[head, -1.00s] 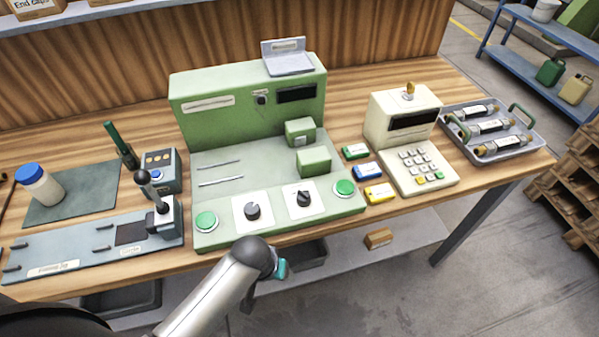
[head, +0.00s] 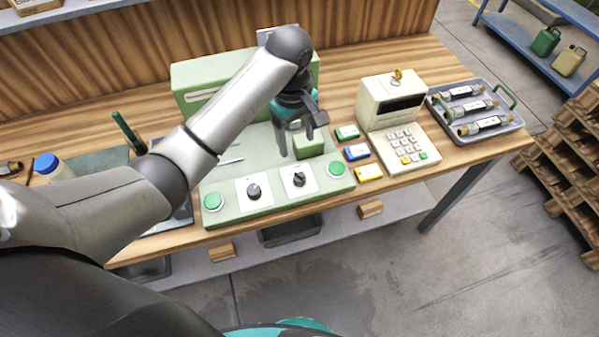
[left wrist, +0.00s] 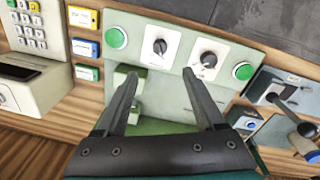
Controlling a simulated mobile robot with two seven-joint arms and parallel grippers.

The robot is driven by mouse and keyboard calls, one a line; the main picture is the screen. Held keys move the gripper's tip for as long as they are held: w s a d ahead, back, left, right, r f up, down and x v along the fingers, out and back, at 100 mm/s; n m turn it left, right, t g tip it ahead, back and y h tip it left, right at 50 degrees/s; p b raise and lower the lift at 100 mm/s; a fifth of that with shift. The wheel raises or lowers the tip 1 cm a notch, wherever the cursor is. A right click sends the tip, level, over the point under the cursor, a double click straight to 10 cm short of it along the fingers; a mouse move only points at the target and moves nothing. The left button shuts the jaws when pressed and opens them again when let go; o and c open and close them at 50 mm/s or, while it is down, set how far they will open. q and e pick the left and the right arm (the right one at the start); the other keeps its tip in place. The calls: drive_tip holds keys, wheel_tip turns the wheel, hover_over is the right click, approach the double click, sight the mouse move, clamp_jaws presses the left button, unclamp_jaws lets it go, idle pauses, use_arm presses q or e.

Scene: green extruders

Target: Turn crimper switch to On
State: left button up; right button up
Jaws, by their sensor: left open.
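The green machine (head: 235,207) stands on the bench, with two dark rotary knobs on white plates along its front panel. The left knob (head: 253,191) and right knob (head: 298,179) also show in the left wrist view, where the right one (left wrist: 160,47) is on the left and the other (left wrist: 208,59) is on the right. I cannot read which is the crimper switch or its setting. My left gripper (head: 299,146) is open and empty above the machine's deck, behind the right knob; its fingers (left wrist: 160,74) point toward the panel. My right gripper is out of view.
Green buttons (head: 213,201) (head: 336,168) flank the knobs. A green block (head: 309,147) stands on the deck near my gripper. Right of the machine are small coloured boxes (head: 369,173), a cream keypad device (head: 405,148) and a tray (head: 513,122). My left arm hides much of the left bench.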

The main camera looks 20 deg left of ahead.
sight(299, 175)
use_arm(q)
drive_tip(key=f+b, duration=0.1)
drive_tip(key=f, duration=0.4)
drive_tip(key=f+b, duration=0.1)
drive_tip(key=f, duration=0.8)
drive_tip(key=shift+w+d+f+b, duration=0.2)
drive_tip(key=shift+w+f+b, duration=0.1)
drive_tip(key=shift+f+b, duration=0.1)
drive_tip(key=shift+c, duration=0.3)
clamp_jaws()
